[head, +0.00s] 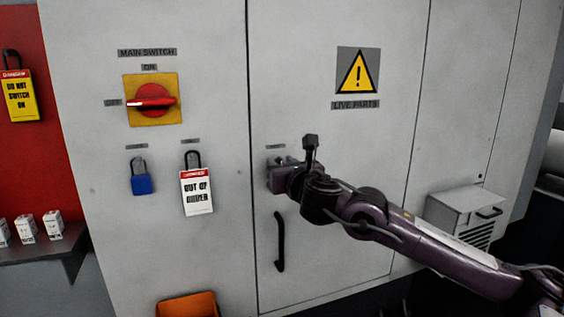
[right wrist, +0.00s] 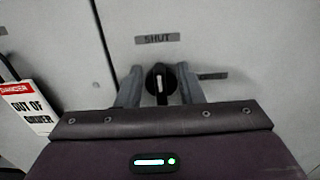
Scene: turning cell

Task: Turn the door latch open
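The door latch (right wrist: 155,80) is a dark round knob with a narrow upright bar and a pale mark, under a label reading SHUT (right wrist: 158,39). In the head view my right gripper largely hides it. My right gripper (head: 282,167) is at the cabinet door, above the black door handle (head: 280,242). In the right wrist view its two grey fingers (right wrist: 160,83) stand apart, one on each side of the knob. They look open, with no clear grip on the bar. My left gripper is not in view.
Left of the door seam are the red main switch (head: 151,101), a blue padlock (head: 141,184) and a hanging OUT OF ORDER tag (head: 197,192). An orange bin (head: 188,305) is below. A vented box (head: 465,213) juts out at the right.

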